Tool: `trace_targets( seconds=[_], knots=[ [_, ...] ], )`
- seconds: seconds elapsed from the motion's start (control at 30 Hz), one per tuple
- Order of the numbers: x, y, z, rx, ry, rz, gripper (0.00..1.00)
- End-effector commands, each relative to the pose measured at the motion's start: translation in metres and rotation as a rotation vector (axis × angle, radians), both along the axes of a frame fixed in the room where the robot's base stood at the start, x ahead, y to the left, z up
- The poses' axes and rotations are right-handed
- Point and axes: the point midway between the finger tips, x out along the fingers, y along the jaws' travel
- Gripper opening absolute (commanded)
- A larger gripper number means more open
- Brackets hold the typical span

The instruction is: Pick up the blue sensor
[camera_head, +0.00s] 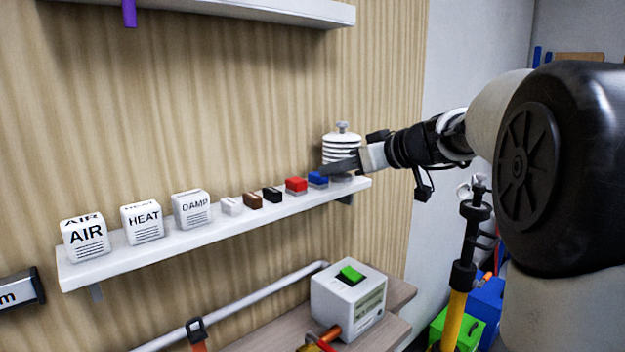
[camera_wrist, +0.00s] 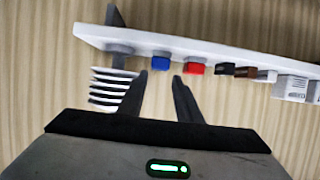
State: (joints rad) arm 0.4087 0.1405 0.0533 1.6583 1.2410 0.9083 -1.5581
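The blue sensor (camera_head: 317,179) sits near the right end of the white wall shelf (camera_head: 215,229), next to a red sensor (camera_head: 296,184). In the wrist view the blue sensor (camera_wrist: 161,63) lies just beyond my fingertips, in line with the gap between them, with the red sensor (camera_wrist: 194,68) to its right. My gripper (camera_head: 326,170) is beside the blue sensor at the shelf's right end. In the wrist view my gripper (camera_wrist: 160,82) is open, with nothing between its fingers. Whether a finger touches the sensor cannot be told.
A white ribbed canister (camera_head: 342,148) stands close behind my gripper. Black (camera_head: 272,195), brown (camera_head: 252,201) and white (camera_head: 230,206) sensors continue leftward, then AIR (camera_head: 86,239), HEAT (camera_head: 142,222) and DAMP (camera_head: 192,209) blocks. Another shelf (camera_head: 240,8) is above; a green-buttoned box (camera_head: 348,300) is below.

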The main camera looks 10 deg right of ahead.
Motion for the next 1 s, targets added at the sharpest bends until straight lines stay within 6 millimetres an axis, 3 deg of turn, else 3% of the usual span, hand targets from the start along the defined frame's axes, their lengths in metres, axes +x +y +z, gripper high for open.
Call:
trace_targets(
  seconds=[0.4, 0.67, 0.87, 1.0],
  knots=[
    [0.038, 0.024, -0.020, 0.001, 0.002, 0.001, 0.31],
    [0.041, 0.026, -0.022, 0.000, 0.000, 0.000, 0.31],
    [0.041, 0.026, -0.022, -0.001, 0.001, 0.000, 0.04],
    [0.041, 0.026, -0.022, 0.000, 0.000, 0.000, 0.03]
  ],
)
